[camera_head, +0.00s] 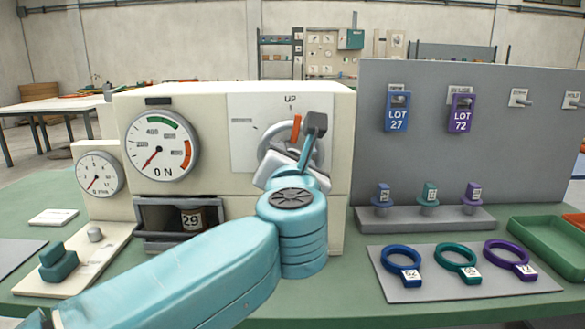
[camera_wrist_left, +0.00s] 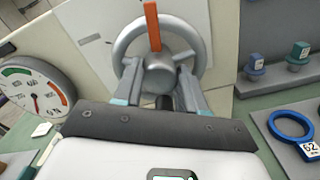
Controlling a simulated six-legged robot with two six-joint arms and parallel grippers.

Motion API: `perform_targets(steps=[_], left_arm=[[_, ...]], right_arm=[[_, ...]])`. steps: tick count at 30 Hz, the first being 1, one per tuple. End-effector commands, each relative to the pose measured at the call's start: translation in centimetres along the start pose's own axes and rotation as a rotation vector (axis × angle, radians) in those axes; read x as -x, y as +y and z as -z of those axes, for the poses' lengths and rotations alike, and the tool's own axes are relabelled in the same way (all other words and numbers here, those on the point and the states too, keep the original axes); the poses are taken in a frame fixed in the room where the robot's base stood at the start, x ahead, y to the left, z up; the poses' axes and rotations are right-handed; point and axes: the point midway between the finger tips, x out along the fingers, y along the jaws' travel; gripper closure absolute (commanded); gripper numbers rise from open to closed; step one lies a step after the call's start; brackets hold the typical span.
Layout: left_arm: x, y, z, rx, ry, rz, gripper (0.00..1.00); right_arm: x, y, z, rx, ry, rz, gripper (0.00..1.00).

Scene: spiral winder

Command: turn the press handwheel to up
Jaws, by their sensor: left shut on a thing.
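The press handwheel (camera_head: 270,140) is a grey ring on a white plate on the front of the cream press. It has an orange pointer (camera_head: 296,128) that stands nearly upright just under the UP label (camera_head: 290,98). In the left wrist view the handwheel (camera_wrist_left: 122,44) fills the upper middle, its orange pointer (camera_wrist_left: 152,27) rising from the hub. My left gripper (camera_head: 297,160) is at the wheel and hides its lower right part. In the left wrist view its two fingers (camera_wrist_left: 158,75) are closed on the wheel's hub. My right gripper is in neither view.
The press carries a large force gauge (camera_head: 162,146) and a small gauge (camera_head: 100,174). Below is a dark opening (camera_head: 155,218) holding a piece marked 29. A grey panel (camera_head: 440,150) with lot tags stands close on the right. Coloured rings lie on a grey mat (camera_head: 430,293).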

Motion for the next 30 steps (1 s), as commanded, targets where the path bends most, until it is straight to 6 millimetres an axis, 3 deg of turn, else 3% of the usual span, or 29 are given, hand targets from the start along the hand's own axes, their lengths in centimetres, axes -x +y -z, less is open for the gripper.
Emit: perform_targets(steps=[12, 28, 29, 30], left_arm=[[0.01, 0.38, -0.24, 0.179, -0.006, -0.004, 0.9], [0.02, 0.39, -0.26, 0.203, -0.006, -0.004, 0.9], [0.02, 0.39, -0.26, 0.203, -0.006, -0.004, 0.56], [0.02, 0.38, -0.25, 0.203, -0.005, -0.004, 0.43]], right_arm=[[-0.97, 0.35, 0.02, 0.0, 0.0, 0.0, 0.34], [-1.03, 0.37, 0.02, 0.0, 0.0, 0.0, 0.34], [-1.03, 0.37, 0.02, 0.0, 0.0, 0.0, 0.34], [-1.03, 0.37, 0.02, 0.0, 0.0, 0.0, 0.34]])
